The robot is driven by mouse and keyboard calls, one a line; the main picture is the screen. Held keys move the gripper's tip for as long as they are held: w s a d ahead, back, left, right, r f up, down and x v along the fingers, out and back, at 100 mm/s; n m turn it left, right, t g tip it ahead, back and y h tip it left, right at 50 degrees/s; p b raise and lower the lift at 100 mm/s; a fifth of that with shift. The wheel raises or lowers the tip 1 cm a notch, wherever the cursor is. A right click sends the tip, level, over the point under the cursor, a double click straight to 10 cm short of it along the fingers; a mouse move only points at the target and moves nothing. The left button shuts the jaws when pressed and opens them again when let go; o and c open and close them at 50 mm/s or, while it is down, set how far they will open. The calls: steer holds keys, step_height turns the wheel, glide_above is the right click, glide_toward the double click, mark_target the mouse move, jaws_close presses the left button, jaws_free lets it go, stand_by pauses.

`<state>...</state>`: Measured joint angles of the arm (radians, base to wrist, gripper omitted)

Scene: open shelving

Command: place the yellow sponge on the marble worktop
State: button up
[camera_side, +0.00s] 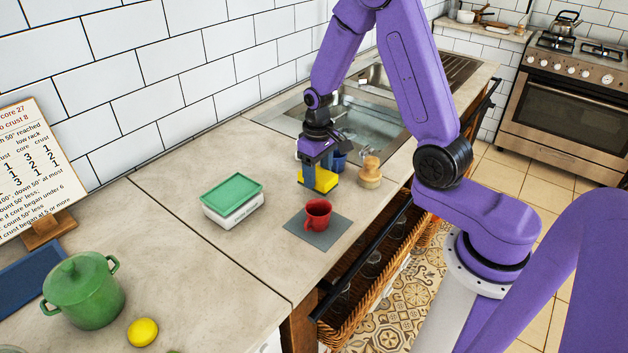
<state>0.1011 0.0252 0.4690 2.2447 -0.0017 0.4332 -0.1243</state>
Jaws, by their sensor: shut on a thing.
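The yellow sponge (324,180) is between the fingers of my gripper (319,178), which points straight down and is shut on it. The sponge is low over the marble worktop (270,255), in front of the sink and behind the red mug. I cannot tell whether the sponge touches the worktop. The gripper's fingers hide part of the sponge.
A red mug (318,213) stands on a grey mat (299,232). A green-lidded box (232,199) is to the left, a wooden-topped brush (370,172) to the right. A blue cup (340,160) is behind the gripper, near the sink (366,123). A green pot (85,292) and lemon (142,332) are front left.

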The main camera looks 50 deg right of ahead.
mark_target(318, 173)
steer(key=shift+f, duration=1.5)
steer(key=shift+f, duration=0.15)
steer(key=o, duration=1.3)
